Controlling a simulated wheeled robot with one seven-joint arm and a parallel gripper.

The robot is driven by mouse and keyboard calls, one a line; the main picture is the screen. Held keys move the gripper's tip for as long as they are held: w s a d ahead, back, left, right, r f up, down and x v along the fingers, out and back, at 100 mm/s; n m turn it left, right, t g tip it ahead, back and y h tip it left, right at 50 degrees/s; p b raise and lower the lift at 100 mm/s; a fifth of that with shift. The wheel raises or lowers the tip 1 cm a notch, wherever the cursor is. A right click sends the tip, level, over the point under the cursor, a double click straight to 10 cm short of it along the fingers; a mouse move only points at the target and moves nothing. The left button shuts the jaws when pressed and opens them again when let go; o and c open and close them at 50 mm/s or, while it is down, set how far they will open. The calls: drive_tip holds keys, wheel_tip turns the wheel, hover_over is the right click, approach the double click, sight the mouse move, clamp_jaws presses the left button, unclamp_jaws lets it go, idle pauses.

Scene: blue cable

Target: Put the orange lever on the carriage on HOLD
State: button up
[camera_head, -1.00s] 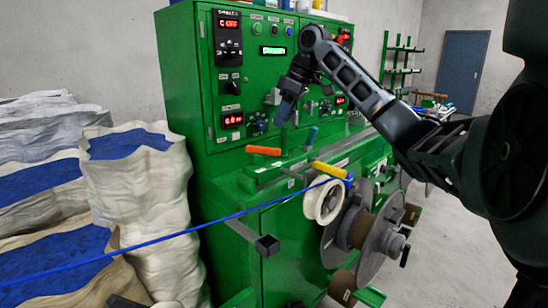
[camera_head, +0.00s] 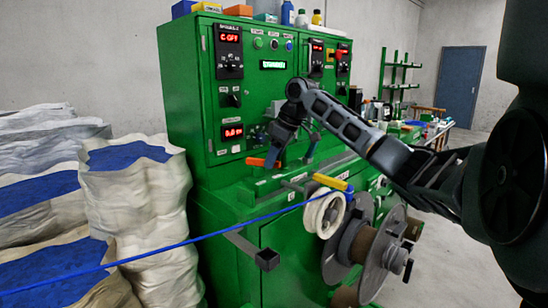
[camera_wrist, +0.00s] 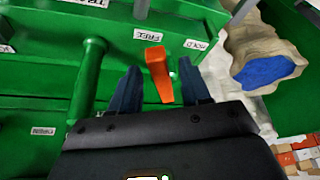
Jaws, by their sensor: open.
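The orange lever (camera_head: 256,162) sits on the ledge at the front of the green machine in the head view. In the wrist view the orange lever (camera_wrist: 160,75) stands between my two dark fingers, with a visible gap to each. My gripper (camera_head: 272,156) is open and reaches down at the lever from above. An upside-down FREE label (camera_wrist: 148,34) is just above the lever in the wrist view, and a HOLD label (camera_wrist: 196,44) is to the right of it. The lever's pivot is not clear to see.
A yellow lever (camera_head: 330,182) and a white spool (camera_head: 323,214) are to the right. A blue cable (camera_head: 190,239) runs to them from the left. Sacks with blue contents (camera_head: 140,205) stand left of the machine. A green post (camera_wrist: 88,75) rises left of my fingers.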

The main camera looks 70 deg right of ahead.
clamp_jaws()
idle(0.4)
